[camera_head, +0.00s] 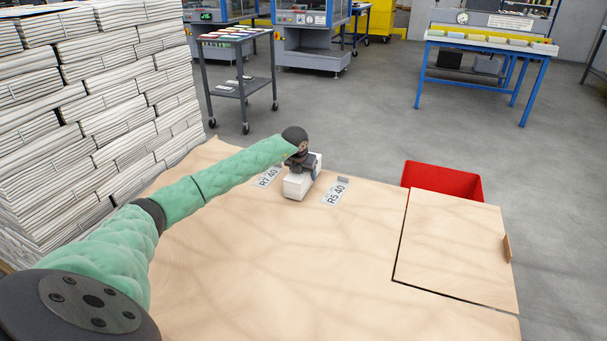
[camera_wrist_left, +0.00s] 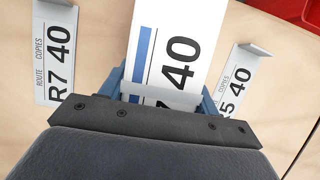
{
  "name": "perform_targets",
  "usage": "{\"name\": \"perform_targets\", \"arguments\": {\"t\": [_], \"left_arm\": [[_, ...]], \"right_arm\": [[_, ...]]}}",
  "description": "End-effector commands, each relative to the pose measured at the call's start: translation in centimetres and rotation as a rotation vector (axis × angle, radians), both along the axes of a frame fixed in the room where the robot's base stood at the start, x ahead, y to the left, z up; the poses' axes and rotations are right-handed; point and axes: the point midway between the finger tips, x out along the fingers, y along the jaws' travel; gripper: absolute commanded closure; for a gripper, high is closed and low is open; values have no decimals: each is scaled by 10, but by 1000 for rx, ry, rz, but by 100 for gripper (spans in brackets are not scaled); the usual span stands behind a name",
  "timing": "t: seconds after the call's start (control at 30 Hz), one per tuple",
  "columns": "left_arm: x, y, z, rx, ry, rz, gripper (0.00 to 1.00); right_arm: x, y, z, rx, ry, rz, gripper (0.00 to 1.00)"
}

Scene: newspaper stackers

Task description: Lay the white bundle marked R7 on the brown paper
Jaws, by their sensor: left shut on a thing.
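A white bundle (camera_head: 295,190) is in my left gripper (camera_head: 305,170) over the far part of the light brown table, between two cards. In the left wrist view the bundle (camera_wrist_left: 192,22) has a blue bar and a label reading 7 40; its first character is hidden by the gripper. My left gripper is shut on it. I cannot tell whether the bundle touches the table. The R7 40 card (camera_head: 267,177) stands to its left and the R5 40 card (camera_head: 335,193) to its right. My right gripper is out of view.
The table top (camera_head: 300,270) is mostly clear. A red bin (camera_head: 440,178) is beyond a wooden panel (camera_head: 455,245) at the right. Tall newspaper stacks (camera_head: 90,110) stand at the left. A grey cart (camera_head: 240,85) and a blue bench (camera_head: 490,45) stand farther back.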

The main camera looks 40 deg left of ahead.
Motion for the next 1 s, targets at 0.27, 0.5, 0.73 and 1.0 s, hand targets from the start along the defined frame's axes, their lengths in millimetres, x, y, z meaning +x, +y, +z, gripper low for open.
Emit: {"name": "perform_targets", "arguments": {"t": [0.27, 0.5, 0.73, 1.0], "left_arm": [[1, 0, -2, -1, -3, 1, 96], [1, 0, -5, -1, -3, 1, 96], [1, 0, -6, 0, -2, 0, 13], [-1, 0, -10, 0, 2, 0, 13]], "right_arm": [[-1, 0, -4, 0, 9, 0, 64], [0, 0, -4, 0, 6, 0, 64], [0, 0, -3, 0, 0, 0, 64], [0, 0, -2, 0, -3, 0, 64]]}}
